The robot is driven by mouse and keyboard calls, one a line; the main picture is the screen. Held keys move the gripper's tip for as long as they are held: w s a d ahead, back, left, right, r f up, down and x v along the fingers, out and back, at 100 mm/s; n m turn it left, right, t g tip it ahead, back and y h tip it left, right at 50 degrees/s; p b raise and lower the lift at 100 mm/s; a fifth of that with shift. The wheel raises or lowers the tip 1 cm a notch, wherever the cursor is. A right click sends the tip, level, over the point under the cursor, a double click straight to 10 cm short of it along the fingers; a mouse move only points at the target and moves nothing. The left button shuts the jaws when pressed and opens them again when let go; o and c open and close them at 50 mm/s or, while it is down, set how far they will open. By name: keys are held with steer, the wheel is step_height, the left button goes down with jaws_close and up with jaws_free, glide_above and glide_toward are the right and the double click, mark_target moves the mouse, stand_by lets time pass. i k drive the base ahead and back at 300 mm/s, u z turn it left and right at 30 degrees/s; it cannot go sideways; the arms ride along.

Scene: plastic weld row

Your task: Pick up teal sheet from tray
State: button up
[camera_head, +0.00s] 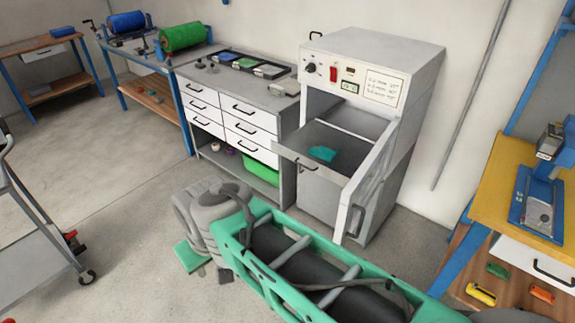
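A small teal sheet (322,153) lies on the grey tray (345,150) that sticks out of the front of the white oven-like cabinet (372,62). The sheet looks slightly curled or uneven, and nothing is touching it. The cabinet's door (362,190) stands open to the right of the tray. Grey and green parts of my own body fill the bottom middle of the view, below and in front of the cabinet. I cannot make out my gripper's fingers among them.
A drawer bench (222,85) stands left of the cabinet, with a black divided tray (271,71) on top and a green bin (260,170) below. A yellow-topped bench (505,180) is at right, a grey cart (30,262) at left. Floor between cart and drawer bench is clear.

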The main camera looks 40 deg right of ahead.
mark_target(319, 152)
steer(key=u, duration=0.1)
steer(key=i, duration=1.1)
steer(key=z, duration=0.25)
steer(key=i, duration=1.15)
steer(key=z, duration=1.4)
steer(key=i, duration=0.8)
steer(key=z, duration=1.15)
steer(key=i, duration=0.2)
steer(key=z, duration=0.1)
